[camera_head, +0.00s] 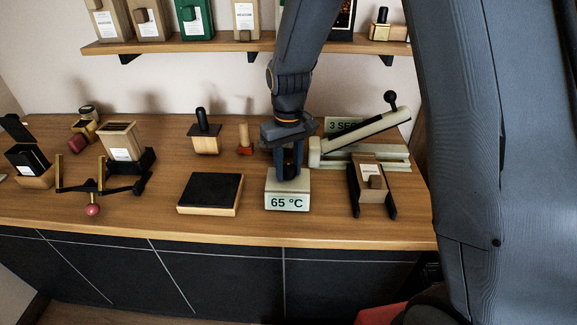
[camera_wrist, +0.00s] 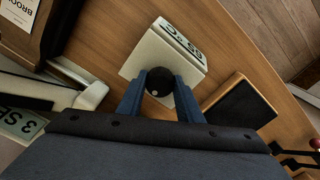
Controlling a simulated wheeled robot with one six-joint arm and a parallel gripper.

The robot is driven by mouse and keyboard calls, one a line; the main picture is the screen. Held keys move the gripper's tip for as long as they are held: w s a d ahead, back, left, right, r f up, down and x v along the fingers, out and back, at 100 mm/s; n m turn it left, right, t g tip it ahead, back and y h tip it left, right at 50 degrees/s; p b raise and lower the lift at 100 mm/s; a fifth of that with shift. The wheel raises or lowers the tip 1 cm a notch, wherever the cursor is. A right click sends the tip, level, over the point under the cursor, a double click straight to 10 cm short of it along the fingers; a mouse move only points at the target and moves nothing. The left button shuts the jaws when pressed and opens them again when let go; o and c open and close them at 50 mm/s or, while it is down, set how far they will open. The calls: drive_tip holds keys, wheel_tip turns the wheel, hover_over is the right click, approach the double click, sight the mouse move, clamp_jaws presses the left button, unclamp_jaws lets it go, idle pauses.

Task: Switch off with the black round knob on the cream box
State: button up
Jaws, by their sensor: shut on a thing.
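The cream box (camera_head: 288,192) stands near the front edge of the wooden counter, with "65 °C" on its front; it also shows in the wrist view (camera_wrist: 150,54). The black round knob (camera_wrist: 160,82) is on top of the box, with a small light dot on its face. My gripper (camera_head: 288,176) points down over the box. In the wrist view its two blue fingers (camera_wrist: 160,95) are shut on the knob, one on each side. In the head view the fingers mostly hide the knob.
A black-topped wooden block (camera_head: 210,192) lies left of the box. A shelf (camera_head: 190,44) crosses the wall above. Bare counter lies in front.

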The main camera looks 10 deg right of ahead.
sight(288, 167)
drive_tip(key=o, duration=1.1)
drive_tip(key=shift+s+f, duration=0.1)
drive_tip(key=shift+f, duration=0.05)
drive_tip(key=shift+o, duration=0.2)
drive_tip(key=shift+r+p, duration=1.95)
drive_tip(key=shift+r, duration=0.65)
